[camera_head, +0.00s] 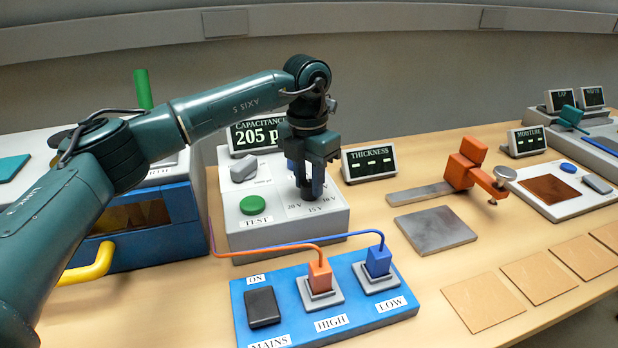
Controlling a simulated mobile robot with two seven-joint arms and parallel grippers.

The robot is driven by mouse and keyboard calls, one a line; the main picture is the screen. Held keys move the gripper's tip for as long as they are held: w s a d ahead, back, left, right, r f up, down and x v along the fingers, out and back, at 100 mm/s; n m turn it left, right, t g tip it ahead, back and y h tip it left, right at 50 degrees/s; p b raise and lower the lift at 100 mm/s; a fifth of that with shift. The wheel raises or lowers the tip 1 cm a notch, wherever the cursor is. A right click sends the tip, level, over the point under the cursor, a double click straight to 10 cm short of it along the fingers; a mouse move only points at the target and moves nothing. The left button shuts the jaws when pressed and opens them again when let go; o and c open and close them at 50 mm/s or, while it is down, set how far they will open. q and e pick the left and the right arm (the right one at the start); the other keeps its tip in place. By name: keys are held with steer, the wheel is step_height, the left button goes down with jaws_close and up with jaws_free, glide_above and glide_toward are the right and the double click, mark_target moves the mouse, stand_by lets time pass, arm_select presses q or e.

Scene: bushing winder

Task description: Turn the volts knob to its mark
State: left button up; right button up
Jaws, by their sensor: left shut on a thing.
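The volts knob (306,193) is a dark knob on the right of the sloped top of a grey tester box (285,239). Marks reading 20 V, 15 V and 10 V lie in front of it. My left gripper (311,180) points down over the knob and is shut on it. The fingers hide most of the knob, so I cannot tell which mark it points to. My right gripper is not in view.
A green TEST button (252,205) and a grey switch (244,168) sit left of the knob. Capacitance (256,134) and thickness (370,160) displays stand behind. A blue mains panel (387,313) with two cabled plugs lies in front. An orange clamp gauge (466,164) stands right.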

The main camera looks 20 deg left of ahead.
mark_target(308, 182)
arm_select(q)
steer(key=shift+n, duration=0.5)
steer(key=o, duration=1)
step_height(308, 182, up, 13)
steer(key=shift+a+r, duration=0.15)
